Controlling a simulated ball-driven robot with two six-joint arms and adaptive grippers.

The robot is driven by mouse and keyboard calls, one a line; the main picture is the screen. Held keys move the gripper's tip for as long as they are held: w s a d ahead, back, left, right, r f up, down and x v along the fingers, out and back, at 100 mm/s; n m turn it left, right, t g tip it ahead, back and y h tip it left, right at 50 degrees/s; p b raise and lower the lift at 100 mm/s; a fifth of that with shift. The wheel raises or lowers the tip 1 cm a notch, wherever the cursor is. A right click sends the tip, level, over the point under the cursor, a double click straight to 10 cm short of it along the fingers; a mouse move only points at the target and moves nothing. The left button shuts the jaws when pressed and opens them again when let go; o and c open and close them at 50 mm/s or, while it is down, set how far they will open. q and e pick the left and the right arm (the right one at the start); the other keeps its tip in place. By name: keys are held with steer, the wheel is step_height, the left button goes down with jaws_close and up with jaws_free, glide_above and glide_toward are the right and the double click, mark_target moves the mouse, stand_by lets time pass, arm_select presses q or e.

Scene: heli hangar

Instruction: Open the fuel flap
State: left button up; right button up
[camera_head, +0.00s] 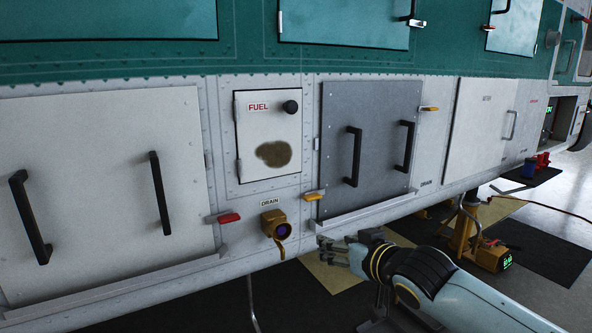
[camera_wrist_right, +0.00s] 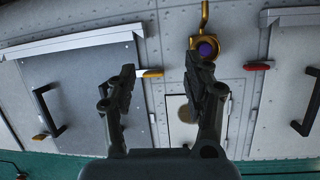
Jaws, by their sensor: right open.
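The fuel flap (camera_head: 255,122) is a white panel marked FUEL with a dark round knob (camera_head: 291,107) at its upper right and a brown stain in its middle. It looks shut, flush in its frame. My right gripper (camera_head: 326,249) is open and empty, below and to the right of the flap, near the hull's lower edge. In the right wrist view, where the scene is upside down, the flap (camera_wrist_right: 180,136) shows beyond the open right fingers (camera_wrist_right: 161,76), partly hidden by one finger. The knob is not clear there. My left gripper is not in view.
A brass drain fitting (camera_head: 277,226) sticks out below the flap. A red latch (camera_head: 229,218) and yellow latch (camera_head: 314,196) flank it. A grey panel (camera_head: 338,105) with black handles lies right of the flap, a white panel (camera_head: 95,130) left. A yellow stand (camera_head: 462,235) is farther right.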

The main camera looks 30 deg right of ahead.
mark_target(293, 108)
step_height(293, 108, up, 25)
steer(key=w+a+n+t+y+p, duration=0.1)
steer(key=w+a+n+t+p, duration=0.1)
steer(key=t+p, duration=0.25)
steer(key=shift+g, duration=0.25)
steer(key=w, duration=1.1)
steer(key=shift+w+a+r+p, duration=0.1)
steer(key=shift+w+p, duration=0.15)
steer(key=shift+p, duration=0.05)
jaws_close()
